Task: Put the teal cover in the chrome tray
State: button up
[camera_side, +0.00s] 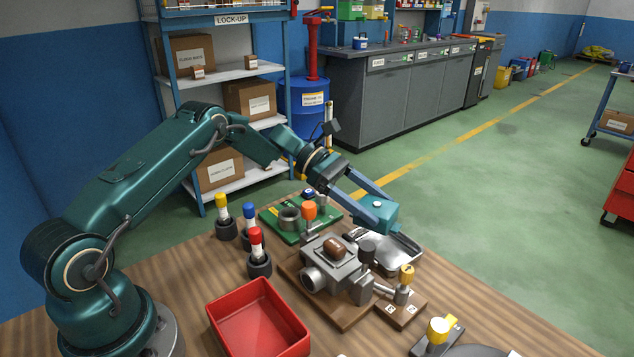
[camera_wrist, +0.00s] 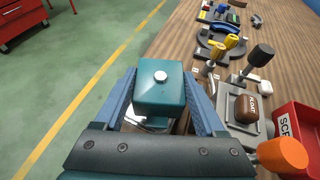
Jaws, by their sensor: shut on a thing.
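The teal cover (camera_side: 377,214) is a box-like piece with a pale bolt on top. My gripper (camera_side: 366,205) is shut on it, with blue fingers on either side. In the wrist view the cover (camera_wrist: 161,91) sits between the two fingers of my gripper (camera_wrist: 164,100). The chrome tray (camera_side: 404,257) lies on the wooden bench, below and a little right of the cover in the side view. The cover appears to be above the tray's back part. In the wrist view the cover hides most of the tray, and only a shiny strip (camera_wrist: 150,124) shows below it.
A grey machine block (camera_side: 335,268) with a brown knob stands left of the tray. A yellow-topped lever (camera_side: 405,280) stands near the tray's front. A red bin (camera_side: 258,322), a green board (camera_side: 285,228) and several capped posts are further left. Open floor lies beyond the bench.

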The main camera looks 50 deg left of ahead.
aim_at(380, 247)
jog(key=x, duration=0.3)
jog(key=shift+w+a+f, duration=0.1)
jog(key=shift+f, duration=2.05)
jog(key=o, duration=1.5)
jog(key=shift+f, duration=0.15)
jog(key=v, duration=1.2)
